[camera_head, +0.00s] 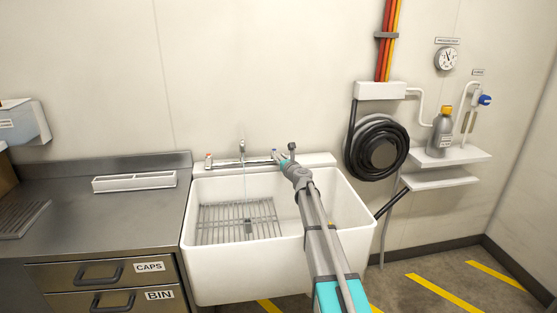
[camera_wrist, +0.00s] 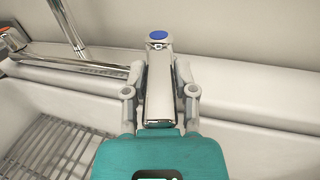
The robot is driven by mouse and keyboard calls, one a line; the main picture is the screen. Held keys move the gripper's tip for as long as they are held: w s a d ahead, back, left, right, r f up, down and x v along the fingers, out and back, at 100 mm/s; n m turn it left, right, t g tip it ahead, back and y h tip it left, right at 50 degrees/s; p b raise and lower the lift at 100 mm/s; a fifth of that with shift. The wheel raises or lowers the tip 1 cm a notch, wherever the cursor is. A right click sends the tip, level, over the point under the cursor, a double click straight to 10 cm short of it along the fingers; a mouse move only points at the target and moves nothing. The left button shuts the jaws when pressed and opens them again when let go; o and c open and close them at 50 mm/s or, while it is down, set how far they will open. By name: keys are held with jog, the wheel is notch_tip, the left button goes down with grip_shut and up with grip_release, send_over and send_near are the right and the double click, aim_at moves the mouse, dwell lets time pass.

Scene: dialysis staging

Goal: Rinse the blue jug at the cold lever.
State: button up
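The cold lever (camera_wrist: 158,80), a chrome handle with a blue dot at its end, stands between the two fingers of my gripper (camera_wrist: 160,72) in the wrist view. The fingers flank it closely; I cannot tell whether they touch it. In the head view my gripper (camera_head: 290,163) is at the right end of the tap (camera_head: 242,150), over the sink's back rim. A thin, pale vertical line, apparently water, hangs below the spout. A red-marked lever (camera_head: 208,160) is at the tap's left end. I see no blue jug in either view.
The white sink (camera_head: 225,275) holds a wire rack (camera_head: 215,222) with a small dark object (camera_head: 248,228) at it, unclear. A steel counter (camera_head: 100,220) with a white tray (camera_head: 135,182) is left. A coiled black hose (camera_head: 377,148) and a shelf with a grey, yellow-capped bottle (camera_head: 442,132) are right.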

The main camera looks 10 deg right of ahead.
jog(key=o, duration=0.4)
jog(key=shift+c, duration=0.2)
jog(key=shift+s, duration=0.1)
jog(key=v, duration=1.1)
jog(key=shift+s, duration=0.4)
